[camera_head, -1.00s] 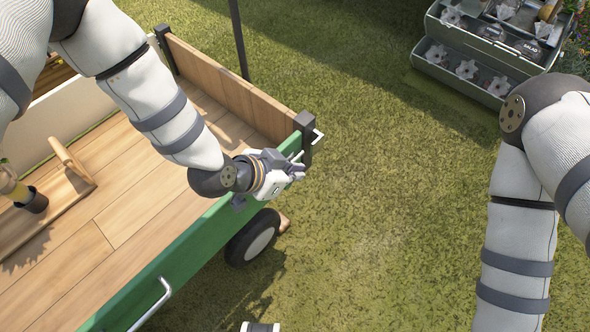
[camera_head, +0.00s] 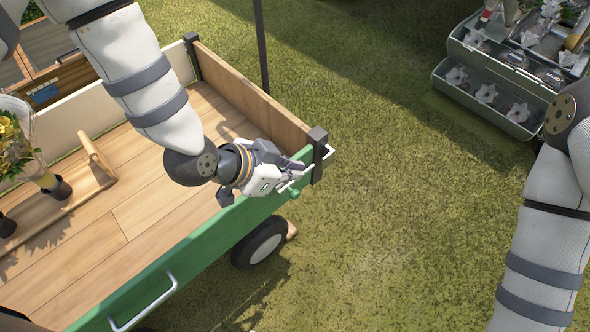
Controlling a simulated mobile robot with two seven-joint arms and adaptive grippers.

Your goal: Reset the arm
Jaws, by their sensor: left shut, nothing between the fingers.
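My left arm comes in from the upper left and reaches over the bed of a wooden cart with a green side board (camera_head: 195,252). My left gripper (camera_head: 297,178) is shut and empty, at the top of the green board near the cart's black corner post (camera_head: 318,155). I cannot tell whether it touches the board. My right arm (camera_head: 545,240) hangs down along the right side over the grass. My right gripper is outside the frame.
A dark pole (camera_head: 262,45) stands behind the cart. Open grass (camera_head: 400,200) lies between.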

